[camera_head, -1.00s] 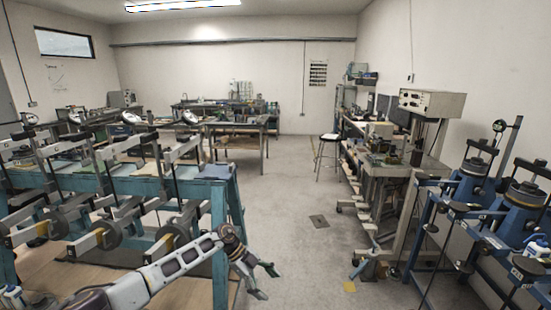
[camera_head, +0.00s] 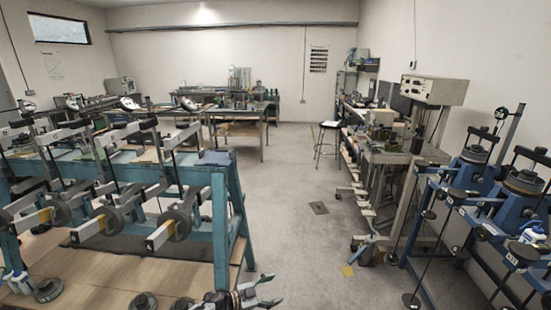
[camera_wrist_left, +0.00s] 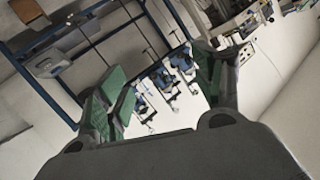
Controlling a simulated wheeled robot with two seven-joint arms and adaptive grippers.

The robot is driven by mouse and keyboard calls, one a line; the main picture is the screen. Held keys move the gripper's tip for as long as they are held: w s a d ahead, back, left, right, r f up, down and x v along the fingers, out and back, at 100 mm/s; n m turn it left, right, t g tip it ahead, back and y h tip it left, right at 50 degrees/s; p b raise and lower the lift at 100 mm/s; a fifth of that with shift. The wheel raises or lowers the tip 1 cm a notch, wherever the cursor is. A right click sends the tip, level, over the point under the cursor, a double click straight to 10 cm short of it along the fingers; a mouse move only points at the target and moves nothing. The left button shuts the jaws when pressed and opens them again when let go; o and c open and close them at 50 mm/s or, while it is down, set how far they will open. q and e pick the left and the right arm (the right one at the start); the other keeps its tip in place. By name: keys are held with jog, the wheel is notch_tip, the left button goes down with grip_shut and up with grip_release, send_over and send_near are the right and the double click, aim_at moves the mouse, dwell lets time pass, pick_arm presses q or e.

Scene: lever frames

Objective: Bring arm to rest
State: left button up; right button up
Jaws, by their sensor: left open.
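My left gripper (camera_head: 262,291) is at the bottom edge of the head view, low over the floor, with much of the arm cut off by the frame. In the left wrist view my left gripper (camera_wrist_left: 160,95) shows two green-padded fingers spread wide apart. Nothing is between the fingers, so it is open and empty. The wrist view looks across the room at a tilt, with blue-framed equipment beyond the fingers. My right arm and right gripper do not show in either view.
A blue bench (camera_head: 225,200) with several lever frames stands at left, close to my left arm. Blue machines (camera_head: 470,185) and a cart-like test stand (camera_head: 385,170) line the right side. A stool (camera_head: 326,138) stands farther back.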

pick_arm(q)
jog(key=s+a+f+n+t+y, duration=0.1)
jog(key=s+a+f+n+y, duration=0.2)
jog(key=s+a+f, duration=0.5)
jog(key=s+a+f+n+y, duration=0.3)
jog(key=s+f+n+y, duration=0.15)
jog(key=f, duration=0.65)
jog(key=s+a+f+n+t+y, duration=0.1)
jog(key=s+a+f+n+y, duration=0.2)
jog(key=s+a+f, duration=0.5)
jog(key=s+a+f+n+g+y, duration=0.1)
jog(key=s+f, duration=0.3)
jog(key=s, duration=0.8)
jog(key=s+a+f+n+g+y, duration=0.1)
jog(key=s+a+f+g, duration=0.2)
jog(key=s, duration=0.9)
jog(key=s+a+f+n+g+y, duration=0.1)
jog(key=s+f+g, duration=0.3)
jog(key=s, duration=0.9)
notch_tip(320, 180, down, 3)
jog(key=shift+a+f, duration=0.1)
jog(key=shift+a, duration=0.4)
jog(key=shift+n, duration=0.25)
